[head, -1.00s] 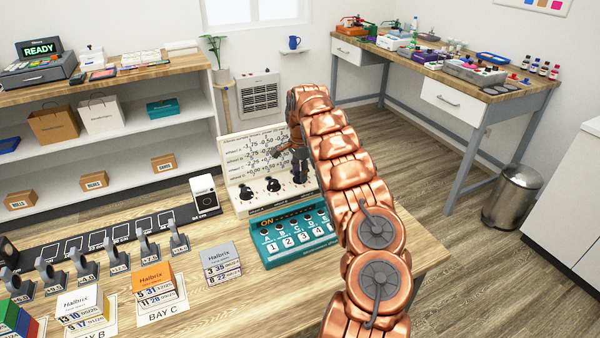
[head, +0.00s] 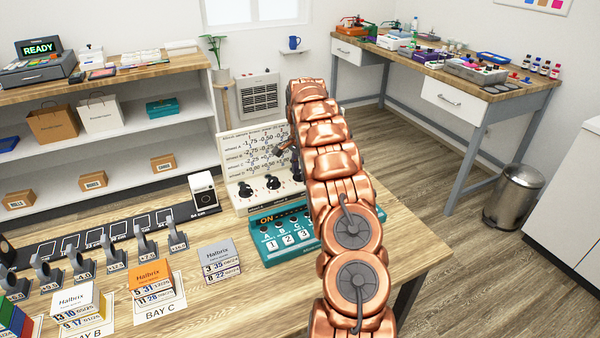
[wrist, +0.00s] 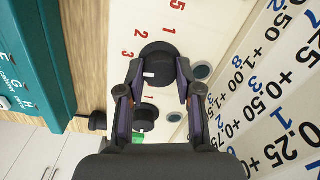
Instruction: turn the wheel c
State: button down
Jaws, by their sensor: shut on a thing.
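In the wrist view my gripper (wrist: 160,76) is shut on a black round knob (wrist: 157,58), one finger at each side. A white pointer mark shows on the knob. Red numbers stand on the pale plate around it. A second black knob (wrist: 145,117) sits below it, between the finger links. In the head view two black wheels (head: 246,189) (head: 272,182) show on the base of the white wheel board (head: 229,150). My arm hides the right part of the board and most of the gripper. By its place in the row the held knob looks like wheel c; its letter is not readable.
A teal keyed box (head: 268,250) lit ON stands close in front of the board; it also shows in the wrist view (wrist: 25,60). A white device (head: 203,193) stands left of the board. Boxes and grey stands fill the left table.

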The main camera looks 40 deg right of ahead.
jog(key=shift+n+b, duration=0.45)
jog(key=shift+n, duration=1.15)
jog(key=shift+w+n+b, duration=0.1)
jog(key=shift+n+b, duration=0.4)
jog(key=shift+n, duration=1.5)
jog(key=c, duration=0.8)
grip_release()
jog(key=shift+o, duration=0.2)
jog(key=shift+r, duration=0.15)
